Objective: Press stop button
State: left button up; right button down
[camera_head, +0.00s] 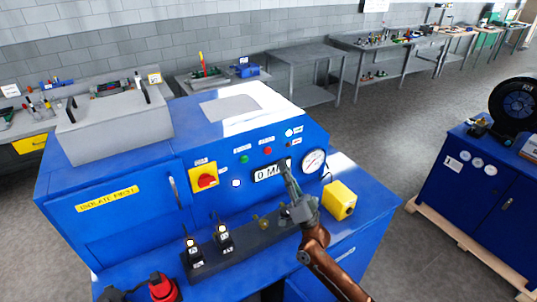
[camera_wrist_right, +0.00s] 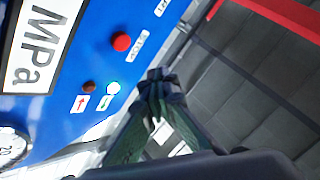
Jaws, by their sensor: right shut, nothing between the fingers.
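The stop button is a small red round button (camera_head: 267,151) on the blue front panel of the machine, right of a green button (camera_head: 244,159). In the right wrist view the red stop button (camera_wrist_right: 121,42) is at the upper left, beside its label. My right gripper (camera_head: 285,168) is shut and empty; in the head view its tips overlap the right end of the MPa display (camera_head: 270,173), below and right of the stop button. In the wrist view its closed tips (camera_wrist_right: 155,82) lie apart from the button in the picture. My left gripper is not in view.
A red and yellow rotary switch (camera_head: 205,178) is left of the display, and a round gauge (camera_head: 314,161) is right of it. A yellow box (camera_head: 340,200) and a dark block (camera_head: 240,246) with fittings stand on the ledge below. Grey benches line the wall.

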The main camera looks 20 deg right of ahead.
aim_at(268, 151)
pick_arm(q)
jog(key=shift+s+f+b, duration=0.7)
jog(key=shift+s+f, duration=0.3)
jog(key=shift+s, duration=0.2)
pick_arm(e)
jog(key=w, duration=0.5)
jog(key=shift+a, duration=0.35)
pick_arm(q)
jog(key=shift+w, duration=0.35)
pick_arm(e)
jog(key=shift+w, duration=0.15)
pick_arm(q)
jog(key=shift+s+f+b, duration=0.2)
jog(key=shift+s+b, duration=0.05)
jog(key=shift+b, duration=0.05)
pick_arm(e)
jog(key=shift+w+a+r, duration=0.1)
jog(key=shift+r, duration=0.3)
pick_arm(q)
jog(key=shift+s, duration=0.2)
pick_arm(e)
jog(key=shift+w+a, duration=0.15)
jog(key=shift+w, duration=0.05)
dwell(0.7)
